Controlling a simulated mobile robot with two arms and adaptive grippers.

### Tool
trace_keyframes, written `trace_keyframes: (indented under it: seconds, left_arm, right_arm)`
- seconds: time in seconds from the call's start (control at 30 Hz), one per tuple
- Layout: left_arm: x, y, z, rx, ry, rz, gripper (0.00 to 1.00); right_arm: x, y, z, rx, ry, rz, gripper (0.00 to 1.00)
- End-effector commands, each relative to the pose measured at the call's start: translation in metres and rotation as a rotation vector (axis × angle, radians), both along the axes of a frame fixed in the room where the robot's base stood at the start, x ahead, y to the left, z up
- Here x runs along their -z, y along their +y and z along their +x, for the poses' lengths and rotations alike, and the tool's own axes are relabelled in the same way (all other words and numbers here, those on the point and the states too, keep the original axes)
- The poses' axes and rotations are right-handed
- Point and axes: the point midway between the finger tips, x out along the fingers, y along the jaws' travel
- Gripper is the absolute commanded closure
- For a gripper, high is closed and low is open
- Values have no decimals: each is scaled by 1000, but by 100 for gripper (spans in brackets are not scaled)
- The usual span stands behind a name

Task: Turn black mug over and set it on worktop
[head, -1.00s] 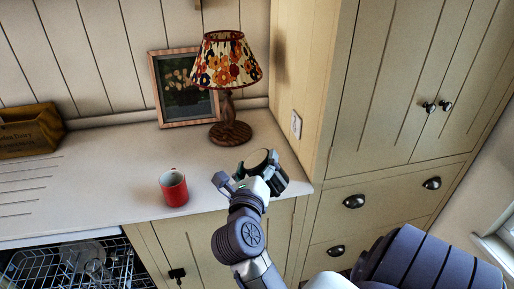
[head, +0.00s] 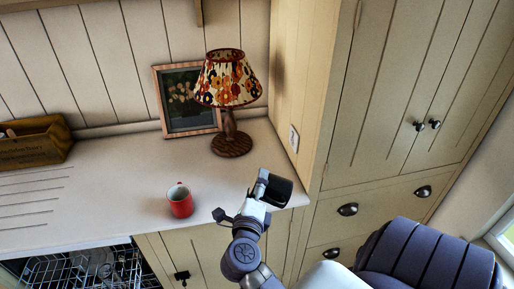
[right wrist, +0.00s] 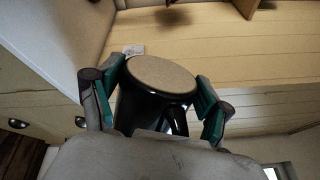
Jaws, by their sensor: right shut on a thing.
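The black mug (head: 280,190) is held off the worktop (head: 110,185), near its front right edge in the head view. My right gripper (head: 262,190) is shut on it. In the right wrist view the mug (right wrist: 150,107) sits between the two green-padded fingers of my right gripper (right wrist: 160,95). Its round tan base faces the camera there, and its glossy black side shows below. In the head view the mug looks tilted onto its side; a finger covers part of it. My left gripper is out of view.
A red mug (head: 180,203) stands upright on the worktop, left of my right gripper. A flowered lamp (head: 229,85), a framed picture (head: 188,105) and a wooden box (head: 35,150) stand farther back. A tall cabinet (head: 300,100) bounds the right. An open dishwasher rack (head: 85,270) is below the front edge.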

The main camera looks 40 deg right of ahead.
Motion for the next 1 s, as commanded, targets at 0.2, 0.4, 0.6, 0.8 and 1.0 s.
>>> trace_keyframes:
  seconds: [0.2, 0.4, 0.6, 0.8, 1.0]
  left_arm:
    - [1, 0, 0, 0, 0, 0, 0]
    - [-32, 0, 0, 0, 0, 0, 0]
    - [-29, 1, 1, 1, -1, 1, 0]
    - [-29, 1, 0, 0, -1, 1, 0]
    - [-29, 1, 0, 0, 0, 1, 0]
  right_arm:
    - [1, 0, 0, 1, 0, -3, 70]
    - [-9, 0, 0, 1, 116, -84, 70]
    - [1, 0, 0, 1, 371, -275, 70]
    - [1, 0, 0, 2, 483, -359, 70]
    - [0, 0, 0, 2, 483, -359, 70]
